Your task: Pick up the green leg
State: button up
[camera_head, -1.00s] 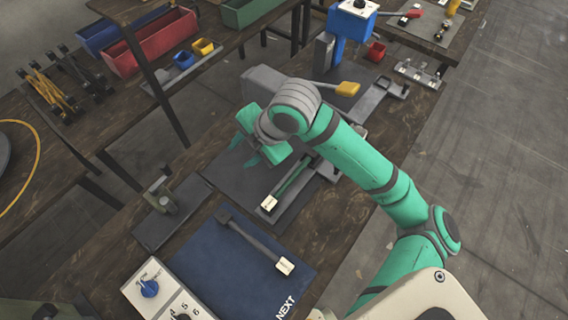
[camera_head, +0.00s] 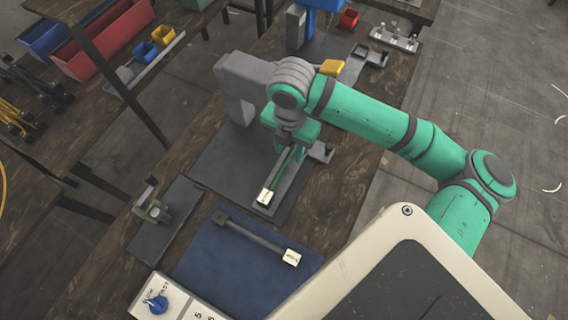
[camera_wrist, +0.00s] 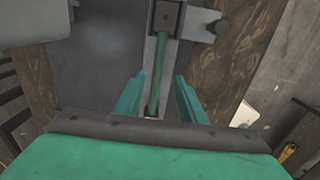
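The green leg (camera_head: 279,178) lies in the channel of a grey fixture on a grey plate, with a cream block at its near end. In the wrist view the leg (camera_wrist: 155,85) runs up the middle, its far end under a dark clamp block. My gripper (camera_wrist: 159,90) is open, with one green finger on each side of the leg and a gap to both. In the head view my gripper (camera_head: 285,145) is over the fixture, and its fingers partly hide the leg. I cannot tell its exact height above the leg.
A blue mat (camera_head: 225,260) in front holds a dark leg (camera_head: 250,236) with a cream end. A control box (camera_head: 160,303) with a blue knob stands at the near edge. A small clamp fixture (camera_head: 153,212) is at left. The grey press (camera_head: 240,85) stands close behind my gripper.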

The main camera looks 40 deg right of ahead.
aim_at(287, 160)
jog(key=shift+w+a+f, duration=0.1)
jog(key=shift+a+f, duration=0.05)
jog(key=shift+f, duration=1.15)
jog(key=shift+w+a+f, duration=0.1)
jog(key=shift+f, duration=1.2)
grip_shut()
